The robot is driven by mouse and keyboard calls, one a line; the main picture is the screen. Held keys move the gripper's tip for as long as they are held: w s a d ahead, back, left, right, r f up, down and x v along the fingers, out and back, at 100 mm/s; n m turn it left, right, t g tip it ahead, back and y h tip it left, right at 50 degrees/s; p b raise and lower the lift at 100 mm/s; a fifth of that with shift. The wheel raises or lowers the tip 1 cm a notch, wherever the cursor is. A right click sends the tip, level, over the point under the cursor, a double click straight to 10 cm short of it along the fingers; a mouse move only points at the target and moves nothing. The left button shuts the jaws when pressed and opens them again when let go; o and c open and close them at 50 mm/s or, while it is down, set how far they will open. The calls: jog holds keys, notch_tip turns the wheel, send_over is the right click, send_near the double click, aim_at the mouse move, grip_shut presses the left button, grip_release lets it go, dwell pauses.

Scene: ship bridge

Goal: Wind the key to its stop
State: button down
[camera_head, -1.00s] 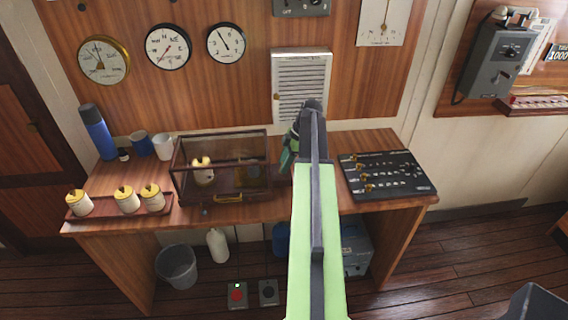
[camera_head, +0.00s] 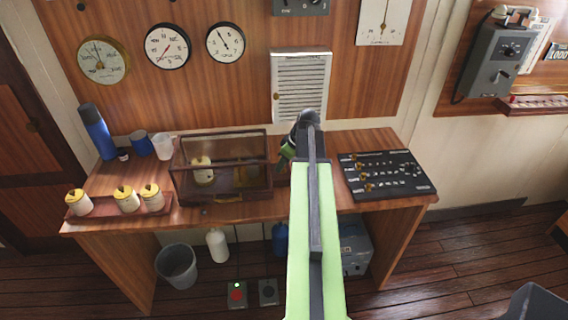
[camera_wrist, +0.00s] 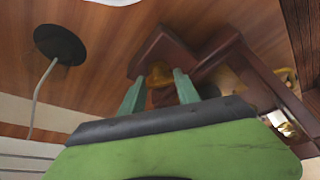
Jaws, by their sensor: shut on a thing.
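A small brass piece (camera_wrist: 162,88), seemingly the key, shows in the wrist view against a dark red-brown wooden block (camera_wrist: 163,50). My gripper (camera_wrist: 160,92) is shut on it, with one green finger on each side. Its full shape is hidden between the fingers. In the head view my gripper (camera_head: 287,152) is at the right end of a glass case with a wooden frame (camera_head: 188,199), partly hidden behind my arm. The case frame also shows in the wrist view (camera_wrist: 248,68), just right of the fingers.
A black switch panel (camera_head: 415,186) lies right of my arm on the wooden desk (camera_head: 300,207). Lidded jars (camera_head: 126,199) stand on a tray at the left. A blue flask (camera_head: 97,131) and mugs stand behind. A louvred box (camera_head: 301,85) hangs on the wall behind.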

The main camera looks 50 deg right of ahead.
jog(key=m+h, duration=0.1)
jog(key=m, duration=0.1)
jog(key=m+h, duration=0.1)
jog(key=m, duration=0.2)
jog(key=shift+a+m, duration=0.15)
jog(key=shift+m, duration=0.15)
dwell(0.5)
jog(key=c, duration=0.9)
grip_release()
jog(key=p+v, duration=1.6)
jog(key=v, duration=0.1)
jog(key=shift+w+a+r, duration=0.1)
jog(key=shift+a+r, duration=0.15)
jog(key=shift+r, duration=0.05)
jog(key=shift+f, duration=0.1)
jog(key=shift+c, duration=0.3)
